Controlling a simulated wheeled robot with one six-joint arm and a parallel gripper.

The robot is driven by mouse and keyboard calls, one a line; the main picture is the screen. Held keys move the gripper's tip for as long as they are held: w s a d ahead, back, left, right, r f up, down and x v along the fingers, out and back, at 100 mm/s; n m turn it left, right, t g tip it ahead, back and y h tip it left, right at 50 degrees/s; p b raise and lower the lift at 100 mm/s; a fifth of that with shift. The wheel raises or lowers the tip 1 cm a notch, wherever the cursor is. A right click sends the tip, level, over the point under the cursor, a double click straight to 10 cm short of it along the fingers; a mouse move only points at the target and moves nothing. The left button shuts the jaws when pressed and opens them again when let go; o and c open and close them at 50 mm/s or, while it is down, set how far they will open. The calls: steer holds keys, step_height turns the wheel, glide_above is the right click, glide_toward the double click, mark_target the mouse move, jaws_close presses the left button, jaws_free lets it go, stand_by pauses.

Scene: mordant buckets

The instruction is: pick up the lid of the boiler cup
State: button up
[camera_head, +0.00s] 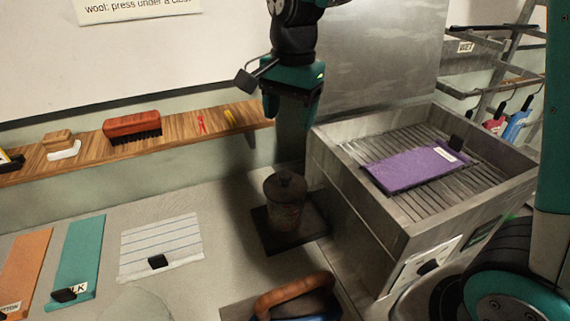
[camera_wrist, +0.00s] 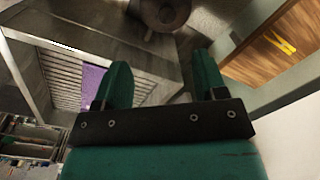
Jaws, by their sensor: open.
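The boiler cup (camera_head: 284,216) is a dark, brownish round pot standing on a dark square plate (camera_head: 290,241) on the counter. Its dark lid (camera_head: 285,184), with a small knob on top, sits on the cup. My gripper (camera_head: 288,112) is above the lid, apart from it. In the wrist view the two green fingers of my gripper (camera_wrist: 162,72) are spread with nothing between them. The lid (camera_wrist: 163,12) shows as a dark round shape beyond the fingertips, cut by the top edge of that view.
A grey metal box with a slatted top (camera_head: 400,226) stands right of the cup, with a purple slab (camera_head: 415,168) on it. A wooden shelf (camera_head: 90,152) with a red brush (camera_head: 132,126) runs behind. A wooden handle (camera_head: 295,292) is in front. Coloured swatches (camera_head: 80,255) lie left.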

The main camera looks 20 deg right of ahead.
steer(key=w+m, duration=0.2)
steer(key=p, duration=0.3)
glide_toward(285, 174)
steer(key=shift+h, duration=0.3)
steer(key=f, duration=0.5)
steer(key=shift+w+f, duration=0.1)
steer(key=shift+w, duration=0.15)
steer(key=shift+s+a+f+p, duration=0.1)
steer(key=shift+f+p, duration=0.7)
steer(key=shift+f, duration=0.55)
steer(key=shift+a+f+p, duration=0.1)
steer(key=shift+f+p, duration=0.65)
steer(key=shift+f, duration=0.6)
steer(key=shift+c, duration=0.5)
steer(key=c, duration=0.9)
